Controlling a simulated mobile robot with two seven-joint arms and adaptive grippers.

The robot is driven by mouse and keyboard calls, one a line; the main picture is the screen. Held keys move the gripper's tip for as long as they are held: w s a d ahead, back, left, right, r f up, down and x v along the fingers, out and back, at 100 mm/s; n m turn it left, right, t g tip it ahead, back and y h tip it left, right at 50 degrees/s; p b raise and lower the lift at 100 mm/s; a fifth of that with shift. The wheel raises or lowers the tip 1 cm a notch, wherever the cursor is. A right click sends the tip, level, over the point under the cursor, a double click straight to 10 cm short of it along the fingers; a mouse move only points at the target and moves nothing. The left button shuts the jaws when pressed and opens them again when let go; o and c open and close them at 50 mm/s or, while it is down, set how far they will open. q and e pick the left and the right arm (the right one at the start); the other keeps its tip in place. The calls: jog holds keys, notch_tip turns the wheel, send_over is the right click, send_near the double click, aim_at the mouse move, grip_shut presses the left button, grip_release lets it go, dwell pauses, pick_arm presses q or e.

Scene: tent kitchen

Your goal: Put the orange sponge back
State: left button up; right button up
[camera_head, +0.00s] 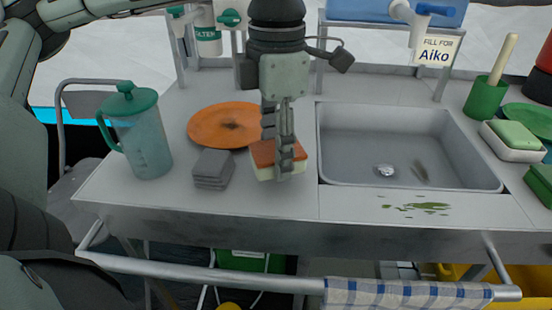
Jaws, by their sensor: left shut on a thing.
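The orange sponge (262,153) has an orange top and a cream lower part. It is at the counter left of the sink, close to the front of the orange plate. My left gripper (284,165) comes down from above and is shut on the sponge, its fingers covering part of it. I cannot tell whether the sponge touches the counter. My right gripper is not in view.
An orange plate (222,125) with a dark stain, grey stacked pads (213,169) and a teal lidded jug (137,130) stand left. The sink (365,150) is right, with green spots (420,207) on its front ledge. A green sponge (514,135) sits in a white dish (503,148) beside a green brush holder (485,98).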

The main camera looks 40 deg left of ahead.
pick_arm(q)
notch_tip(320, 180, down, 2)
jog(key=shift+f, duration=0.2)
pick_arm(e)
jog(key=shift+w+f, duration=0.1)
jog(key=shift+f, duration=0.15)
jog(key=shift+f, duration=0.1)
pick_arm(q)
jog(key=shift+f, duration=0.1)
jog(key=shift+f, duration=0.1)
jog(key=o, duration=0.9)
jog(key=shift+c, duration=0.2)
jog(key=shift+o, duration=1.3)
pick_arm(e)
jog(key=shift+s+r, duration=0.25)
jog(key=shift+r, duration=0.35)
